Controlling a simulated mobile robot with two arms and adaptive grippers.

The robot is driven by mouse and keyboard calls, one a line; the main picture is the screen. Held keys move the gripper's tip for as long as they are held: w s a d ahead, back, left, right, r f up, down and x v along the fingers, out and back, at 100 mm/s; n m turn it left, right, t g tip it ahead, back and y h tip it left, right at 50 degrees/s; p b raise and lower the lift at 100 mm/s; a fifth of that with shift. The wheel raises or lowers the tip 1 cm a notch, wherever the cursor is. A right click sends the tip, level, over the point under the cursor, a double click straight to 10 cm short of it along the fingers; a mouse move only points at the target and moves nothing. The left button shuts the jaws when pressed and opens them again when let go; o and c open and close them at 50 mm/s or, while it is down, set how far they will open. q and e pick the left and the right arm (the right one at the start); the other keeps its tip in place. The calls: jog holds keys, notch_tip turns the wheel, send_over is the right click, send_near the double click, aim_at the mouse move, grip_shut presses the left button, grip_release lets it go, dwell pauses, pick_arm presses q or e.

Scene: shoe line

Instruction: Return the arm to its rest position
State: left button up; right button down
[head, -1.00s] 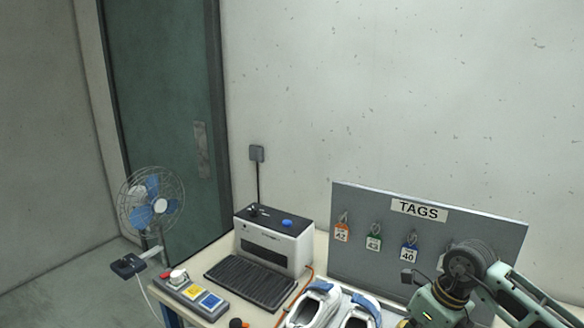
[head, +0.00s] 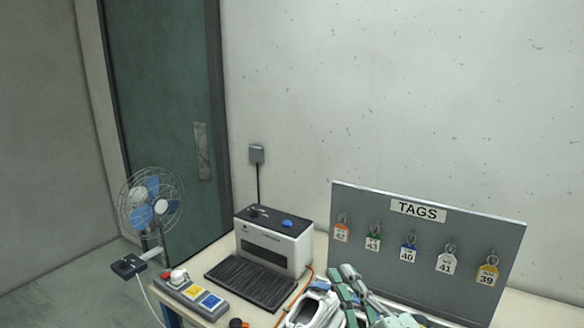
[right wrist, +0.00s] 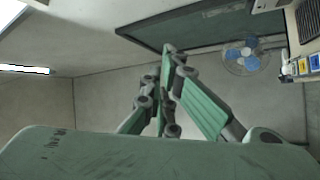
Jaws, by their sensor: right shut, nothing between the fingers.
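My right gripper (head: 345,272) shows low in the head view, its green fingers in front of the white shoes and the lower left of the tag board. In the right wrist view the same gripper (right wrist: 168,62) has its fingers drawn together at the tips, with nothing between them. A white shoe with blue trim (head: 308,308) stands on the table at the bottom edge. The second shoe is mostly hidden behind my gripper. My left gripper is out of view.
The grey TAGS board (head: 390,262) carries several hanging tags. A white and black machine (head: 275,240) with a black ribbed feed stands left of the shoes. A button box (head: 190,294) sits at the table's left corner. A fan (head: 152,205) stands beyond it.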

jog(key=s+d+f+m+g+h, duration=0.45)
jog(key=d+f+m, duration=0.2)
jog(key=f, duration=0.35)
jog(key=s+d+f+m+g+h, duration=0.3)
jog(key=s+d+f+m+h, duration=0.15)
jog(key=f+m, duration=0.4)
jog(key=s+f+g, duration=0.4)
jog(key=s+f, duration=0.2)
jog(key=s, duration=0.3)
jog(key=s+f+g, duration=0.5)
jog(key=s+f, duration=0.1)
jog(key=s, duration=0.4)
notch_tip(320, 180, down, 32)
jog(key=s+a+g+b, duration=0.1)
jog(key=s+b, duration=0.1)
jog(key=b, duration=0.2)
jog(key=s+d+f+g+b, duration=0.1)
jog(key=s+d+f+b, duration=0.2)
jog(key=s+f, duration=1.3)
notch_tip(320, 180, down, 2)
jog(key=shift+s+f, duration=0.1)
jog(key=shift+s, duration=0.3)
